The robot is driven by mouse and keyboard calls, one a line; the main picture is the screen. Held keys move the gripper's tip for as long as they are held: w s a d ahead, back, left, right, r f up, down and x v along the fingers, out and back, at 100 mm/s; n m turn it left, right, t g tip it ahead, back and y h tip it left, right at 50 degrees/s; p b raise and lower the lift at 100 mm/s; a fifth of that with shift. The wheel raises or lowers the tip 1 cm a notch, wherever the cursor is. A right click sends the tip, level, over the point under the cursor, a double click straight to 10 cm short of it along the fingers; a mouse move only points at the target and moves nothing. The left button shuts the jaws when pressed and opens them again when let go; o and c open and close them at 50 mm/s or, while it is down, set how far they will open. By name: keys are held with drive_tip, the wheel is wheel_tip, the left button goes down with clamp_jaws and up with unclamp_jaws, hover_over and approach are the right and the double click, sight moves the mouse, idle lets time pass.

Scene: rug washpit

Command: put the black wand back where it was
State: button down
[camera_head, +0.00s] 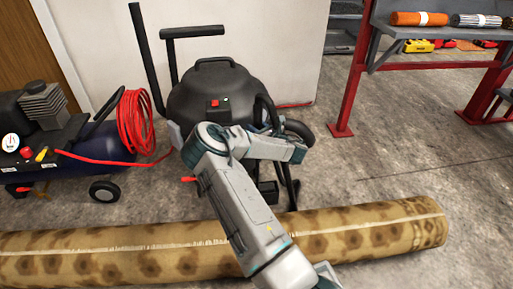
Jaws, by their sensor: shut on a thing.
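A dark tube that looks like the black wand (291,188) runs down from behind the end of my arm, beside the black drum vacuum (210,92). Its lower end is close to the floor. My gripper (284,158) is at the arm's end, in front of the vacuum's right side; it seems shut on this tube. The wrist hides most of the fingers and the grip. Another tall black tube (147,55) stands tilted at the vacuum's left, its lower end hidden. A black T-shaped handle (193,31) rises behind the drum.
A rolled patterned rug (372,232) lies across the floor in front of the vacuum. A blue compressor (98,140) with a coiled red hose (135,122) stands at the left. A red-legged rack (355,75) stands at the right. The floor (390,155) between rack and rug is clear.

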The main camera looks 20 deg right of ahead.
wheel_tip(320, 180, down, 6)
drive_tip(key=b, duration=0.2)
drive_tip(key=shift+f, duration=0.4)
drive_tip(key=c, duration=1)
unclamp_jaws()
